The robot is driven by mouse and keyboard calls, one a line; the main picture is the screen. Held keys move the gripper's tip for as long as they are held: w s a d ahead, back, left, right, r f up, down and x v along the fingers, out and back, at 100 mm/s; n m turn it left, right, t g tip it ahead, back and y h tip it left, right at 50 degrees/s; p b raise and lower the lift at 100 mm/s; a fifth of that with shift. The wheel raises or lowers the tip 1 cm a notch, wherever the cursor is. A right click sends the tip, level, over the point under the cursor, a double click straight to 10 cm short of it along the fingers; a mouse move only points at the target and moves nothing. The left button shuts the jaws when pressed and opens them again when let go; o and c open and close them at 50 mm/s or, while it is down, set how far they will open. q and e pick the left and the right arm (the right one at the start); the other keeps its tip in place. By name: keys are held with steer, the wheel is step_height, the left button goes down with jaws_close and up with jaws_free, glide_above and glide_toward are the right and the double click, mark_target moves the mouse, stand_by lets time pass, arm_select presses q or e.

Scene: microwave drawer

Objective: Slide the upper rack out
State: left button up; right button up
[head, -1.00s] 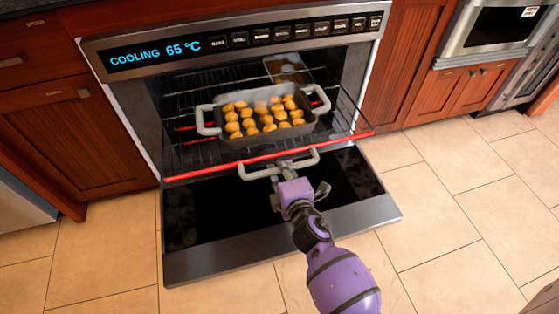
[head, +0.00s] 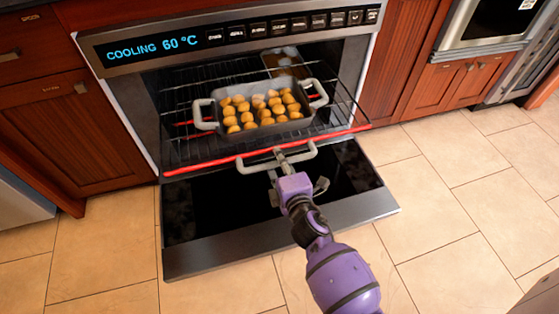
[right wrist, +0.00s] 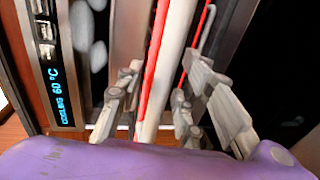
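The upper rack (head: 234,160) is a dark wire rack with a red front edge and a grey bar handle (head: 307,154). It sticks out past the oven front. A grey two-handled pan (head: 248,136) of round golden food sits on it. My right gripper (head: 280,158) is at the handle. In the right wrist view its fingers (right wrist: 158,85) stand on either side of the pale handle bar (right wrist: 173,50); gaps show beside the bar, so the gripper looks open. Contact is unclear. My left gripper is not in view.
The dark oven door (head: 235,215) hangs open below the rack. The oven display (head: 155,46) reads cooling, 60 °C. A lower rack (head: 185,98) and a second tray (head: 287,63) show inside. Wooden cabinets (head: 70,135) flank the oven. Tiled floor (head: 450,170) is clear on the right.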

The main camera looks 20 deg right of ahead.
steer(key=s+r, duration=0.2)
steer(key=s, duration=0.9)
steer(key=shift+s+r, duration=0.15)
steer(key=shift+s, duration=0.25)
